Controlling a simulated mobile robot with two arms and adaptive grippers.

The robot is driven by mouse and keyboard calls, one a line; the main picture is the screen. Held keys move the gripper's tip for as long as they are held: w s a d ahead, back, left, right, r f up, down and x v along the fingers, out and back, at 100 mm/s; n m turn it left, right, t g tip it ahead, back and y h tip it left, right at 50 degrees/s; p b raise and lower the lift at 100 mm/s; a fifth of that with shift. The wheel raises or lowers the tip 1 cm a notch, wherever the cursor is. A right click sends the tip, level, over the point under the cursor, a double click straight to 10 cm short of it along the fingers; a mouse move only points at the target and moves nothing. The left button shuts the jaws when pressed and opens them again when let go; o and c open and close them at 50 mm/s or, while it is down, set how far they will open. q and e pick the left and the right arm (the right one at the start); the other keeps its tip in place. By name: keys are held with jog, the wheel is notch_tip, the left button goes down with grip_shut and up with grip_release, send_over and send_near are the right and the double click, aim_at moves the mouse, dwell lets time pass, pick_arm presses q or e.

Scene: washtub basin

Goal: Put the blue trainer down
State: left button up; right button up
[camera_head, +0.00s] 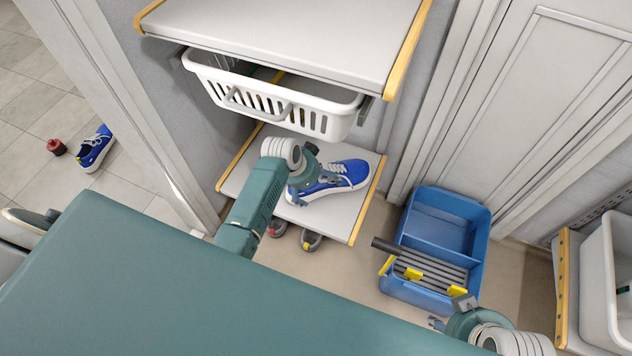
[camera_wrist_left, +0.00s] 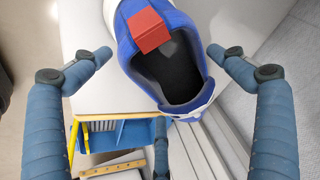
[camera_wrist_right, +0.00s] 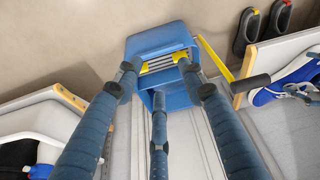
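A blue trainer (camera_head: 340,177) with white laces and sole rests on the lower white shelf (camera_head: 330,218). My left gripper (camera_head: 303,183) is at its heel end. A second blue trainer (camera_head: 95,149) lies on the tiled floor at far left.
A white basket (camera_head: 285,112) hangs under the upper shelf (camera_head: 290,35), above the trainer. The blue caddy (camera_head: 440,235) with grey rods stands on the floor right of the shelf. A small red object (camera_head: 57,147) lies by the floor trainer. Dark shoes (camera_wrist_right: 262,28) are under the lower shelf.

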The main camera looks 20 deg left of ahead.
pick_arm(q)
jog(key=shift+r, duration=0.15)
jog(key=shift+r, duration=0.2)
jog(key=p+v, duration=0.3)
jog(key=v, duration=0.3)
jog(key=shift+s+a+r, duration=0.1)
jog(key=shift+r, duration=0.1)
jog(key=shift+s+r, duration=0.15)
jog(key=shift+s, duration=0.2)
jog(key=s+d+f+n+y, duration=0.1)
jog(key=s+f+n, duration=0.2)
jog(key=s, duration=0.9)
jog(key=s+f+n+g, duration=0.1)
jog(key=s+f+n, duration=0.2)
jog(key=s, duration=1)
jog(key=shift+d+f+n+y, duration=0.2)
jog(key=shift+d+n+y, duration=0.1)
jog(key=shift+d+y, duration=0.1)
pick_arm(e)
notch_tip(320, 180, down, 11)
jog(key=shift+w+a+f+g, duration=0.15)
jog(key=shift+w+a+g, duration=0.05)
jog(key=shift+w+g, duration=0.1)
